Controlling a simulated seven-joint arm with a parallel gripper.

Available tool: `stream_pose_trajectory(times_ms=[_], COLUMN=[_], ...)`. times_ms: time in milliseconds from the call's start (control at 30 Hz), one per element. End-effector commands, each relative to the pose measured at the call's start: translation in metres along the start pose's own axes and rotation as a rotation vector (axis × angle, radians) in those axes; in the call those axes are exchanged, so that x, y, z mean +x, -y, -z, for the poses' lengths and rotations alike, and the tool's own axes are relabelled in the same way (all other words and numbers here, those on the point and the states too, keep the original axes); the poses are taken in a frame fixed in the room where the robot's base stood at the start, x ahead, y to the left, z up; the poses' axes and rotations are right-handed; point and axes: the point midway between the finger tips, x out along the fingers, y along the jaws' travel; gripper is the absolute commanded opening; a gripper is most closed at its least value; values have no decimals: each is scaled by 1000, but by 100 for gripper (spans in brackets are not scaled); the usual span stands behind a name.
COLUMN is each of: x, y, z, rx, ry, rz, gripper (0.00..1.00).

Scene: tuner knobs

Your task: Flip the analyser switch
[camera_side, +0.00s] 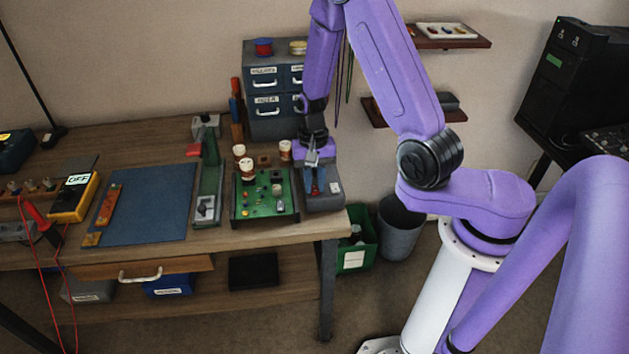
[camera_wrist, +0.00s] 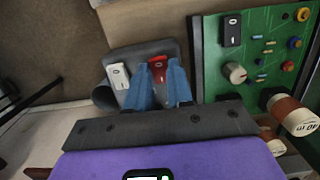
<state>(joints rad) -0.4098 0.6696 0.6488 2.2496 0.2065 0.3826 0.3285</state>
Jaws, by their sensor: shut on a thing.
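A grey box (camera_side: 323,202) stands at the bench's right end, beside the green circuit board. It carries a red switch (camera_wrist: 158,63) and a white switch (camera_wrist: 117,74) side by side; the box's dark top also shows in the wrist view (camera_wrist: 140,54). I cannot read a label naming either as the analyser's. My gripper (camera_side: 314,178) points down over the box. In the wrist view its two blue fingers (camera_wrist: 157,80) stand on either side of the red switch and are closed on it. The fingers hide the lower part of the switch.
The green board (camera_side: 262,213) with knobs and brown-and-white cylinders stands left of the box. Grey drawers (camera_side: 272,125) stand behind. A blue mat (camera_side: 150,210) and a yellow meter reading OFF (camera_side: 74,196) lie farther left. A bin (camera_side: 400,228) stands on the floor at right.

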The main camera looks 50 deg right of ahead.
Motion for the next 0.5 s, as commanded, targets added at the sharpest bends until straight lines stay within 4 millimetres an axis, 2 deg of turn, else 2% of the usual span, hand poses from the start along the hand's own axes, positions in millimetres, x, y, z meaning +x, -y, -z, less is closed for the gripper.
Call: stream_pose_trajectory(times_ms=[100,133,200,500], x=[0,0,0,-1], y=[0,0,0,0], z=[0,0,0,0], rx=[0,0,0,0], ry=[0,0,-1,-2], rz=[0,0,0,0], gripper=[0,24,47,47])
